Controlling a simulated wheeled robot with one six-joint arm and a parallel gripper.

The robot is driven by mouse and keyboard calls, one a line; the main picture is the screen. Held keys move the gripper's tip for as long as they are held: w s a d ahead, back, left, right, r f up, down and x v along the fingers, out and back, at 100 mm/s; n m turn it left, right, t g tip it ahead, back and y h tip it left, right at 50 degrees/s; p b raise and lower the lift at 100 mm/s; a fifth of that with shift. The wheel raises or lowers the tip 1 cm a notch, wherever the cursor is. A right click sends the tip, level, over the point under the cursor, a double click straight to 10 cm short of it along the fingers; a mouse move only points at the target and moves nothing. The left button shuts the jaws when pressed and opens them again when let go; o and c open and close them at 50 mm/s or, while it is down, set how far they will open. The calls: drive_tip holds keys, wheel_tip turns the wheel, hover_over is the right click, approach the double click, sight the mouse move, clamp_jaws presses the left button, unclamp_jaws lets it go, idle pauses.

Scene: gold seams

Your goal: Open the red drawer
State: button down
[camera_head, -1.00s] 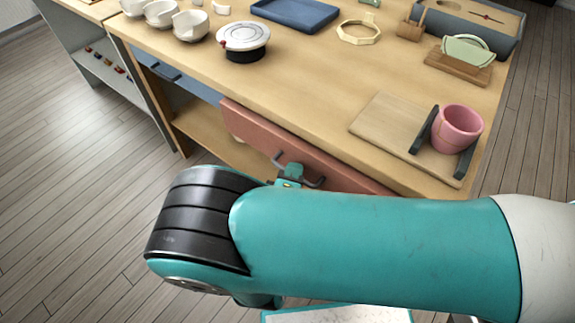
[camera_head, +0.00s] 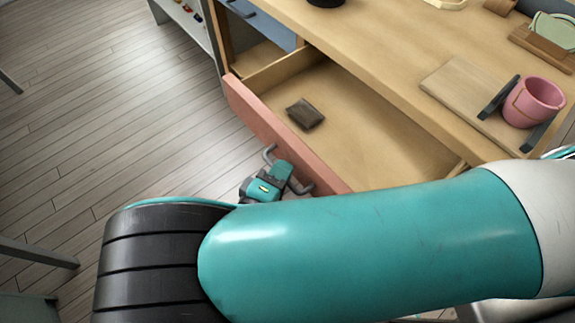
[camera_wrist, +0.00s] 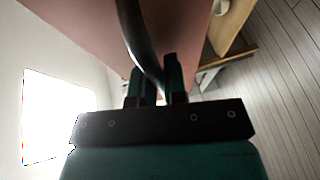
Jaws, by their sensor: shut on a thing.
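The red drawer (camera_head: 284,143) stands pulled out from the workbench, its wooden inside showing in the head view. A small dark brown item (camera_head: 305,113) lies in it. The drawer's grey bar handle (camera_head: 268,152) is on its front. My gripper (camera_head: 283,175) is at the handle, its fingers partly hidden by my own arm. In the wrist view, the fingers (camera_wrist: 159,82) are closed around the dark curved handle (camera_wrist: 141,45), with the red drawer front (camera_wrist: 85,30) behind it.
On the workbench top (camera_head: 400,55), a pink cup (camera_head: 533,103) stands between dark rails on a wooden board (camera_head: 465,88). A blue drawer (camera_head: 262,22) is at the left. Grey floor (camera_head: 110,110) is open left of the bench.

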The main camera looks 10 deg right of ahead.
drive_tip(key=shift+s+a, duration=0.15)
drive_tip(key=shift+a, duration=0.15)
drive_tip(key=c, duration=1.2)
unclamp_jaws()
